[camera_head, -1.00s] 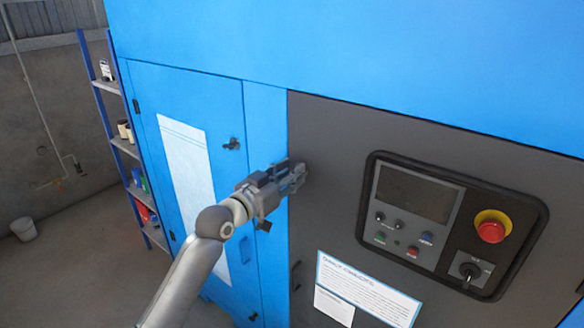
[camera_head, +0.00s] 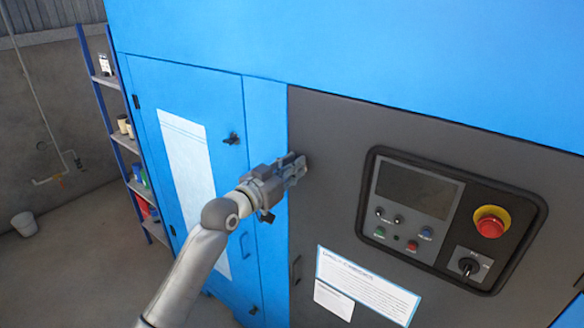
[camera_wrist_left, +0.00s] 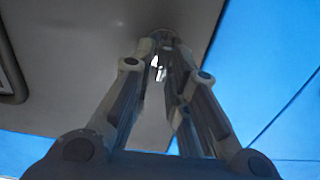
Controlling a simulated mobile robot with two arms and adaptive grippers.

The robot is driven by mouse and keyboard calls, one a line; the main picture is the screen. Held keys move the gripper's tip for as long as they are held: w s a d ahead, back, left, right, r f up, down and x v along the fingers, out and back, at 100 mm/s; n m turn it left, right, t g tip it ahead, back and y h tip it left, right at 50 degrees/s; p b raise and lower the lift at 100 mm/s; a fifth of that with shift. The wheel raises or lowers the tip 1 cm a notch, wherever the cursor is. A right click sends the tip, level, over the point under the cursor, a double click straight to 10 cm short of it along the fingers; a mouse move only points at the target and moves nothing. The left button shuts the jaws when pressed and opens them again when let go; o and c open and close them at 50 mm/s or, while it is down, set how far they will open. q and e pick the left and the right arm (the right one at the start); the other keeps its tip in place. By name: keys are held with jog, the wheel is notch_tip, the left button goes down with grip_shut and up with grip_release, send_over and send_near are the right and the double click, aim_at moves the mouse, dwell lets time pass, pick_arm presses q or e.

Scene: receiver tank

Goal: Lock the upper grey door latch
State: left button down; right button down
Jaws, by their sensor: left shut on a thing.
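The grey door (camera_head: 330,200) fills the right half of the blue cabinet's front. My left gripper (camera_head: 300,165) is at the upper left part of this door, near its left edge. Its fingers (camera_wrist_left: 160,62) are shut on a small part at the door, which I take to be the upper grey door latch (camera_wrist_left: 160,72). The fingers hide most of the latch, and I cannot tell which way it is turned. A lower dark latch or handle (camera_head: 296,271) shows on the door's left edge. My right gripper is not in view.
A control panel (camera_head: 445,215) with a red emergency button (camera_head: 490,227) is right of the gripper. White labels (camera_head: 365,290) are below it. The blue door (camera_head: 185,150) at left has a dark latch (camera_head: 232,139). Shelves (camera_head: 130,140) stand at far left.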

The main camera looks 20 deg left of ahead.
pick_arm(q)
jog(key=m, duration=0.6)
jog(key=m+p, duration=0.1)
jog(key=m, duration=0.4)
jog(key=d+f+m, duration=0.1)
jog(key=m, duration=0.5)
jog(key=shift+s+d+f+m, duration=0.1)
jog(key=shift+s+m, duration=0.1)
jog(key=shift+m, duration=0.1)
dwell(0.3)
jog(key=c, duration=1.6)
grip_release()
